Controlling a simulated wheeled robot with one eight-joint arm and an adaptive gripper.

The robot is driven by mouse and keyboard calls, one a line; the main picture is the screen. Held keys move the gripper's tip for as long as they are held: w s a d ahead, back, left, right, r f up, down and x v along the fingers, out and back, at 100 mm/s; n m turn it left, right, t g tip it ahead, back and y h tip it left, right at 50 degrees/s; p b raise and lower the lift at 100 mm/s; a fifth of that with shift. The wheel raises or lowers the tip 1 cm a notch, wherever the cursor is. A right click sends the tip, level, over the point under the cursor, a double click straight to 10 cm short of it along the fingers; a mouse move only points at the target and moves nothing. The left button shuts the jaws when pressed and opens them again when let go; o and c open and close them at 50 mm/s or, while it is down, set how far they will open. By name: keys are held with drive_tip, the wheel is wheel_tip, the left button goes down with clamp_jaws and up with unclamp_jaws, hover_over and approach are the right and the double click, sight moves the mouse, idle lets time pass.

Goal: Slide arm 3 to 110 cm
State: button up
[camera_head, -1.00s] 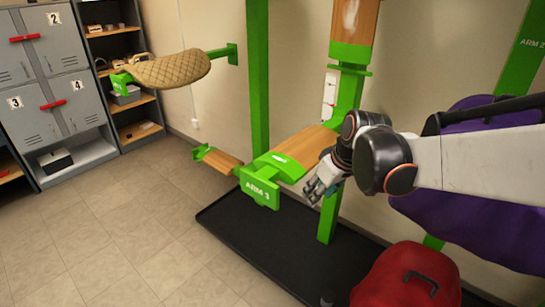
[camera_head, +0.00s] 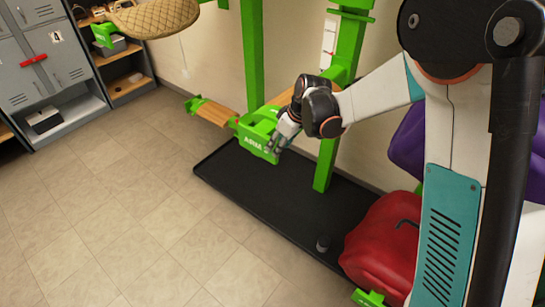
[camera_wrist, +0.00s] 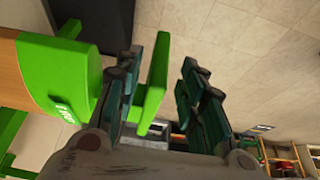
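Arm 3 (camera_head: 258,133) is a green bracket with a white label and a wooden top, low on the green upright (camera_head: 325,165). My gripper (camera_head: 283,143) is at the right side of its labelled end and partly covers the label. In the wrist view, arm 3 (camera_wrist: 70,80) fills the left side, and its green end plate (camera_wrist: 155,85) stands between my gripper's fingers (camera_wrist: 160,68). The fingers are apart, with a clear gap between the plate and the right finger. I cannot tell whether the left finger touches the plate. No height scale is readable.
A red saddle (camera_head: 380,250) and a purple one (camera_head: 407,140) are at the right. A quilted tan saddle pad (camera_head: 155,17) is on an upper arm. The tiled floor at left is clear.

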drive_tip(key=b+x, duration=0.1)
drive_tip(key=x, duration=0.6)
drive_tip(key=shift+f+b, duration=0.15)
drive_tip(key=shift+b, duration=0.25)
clamp_jaws()
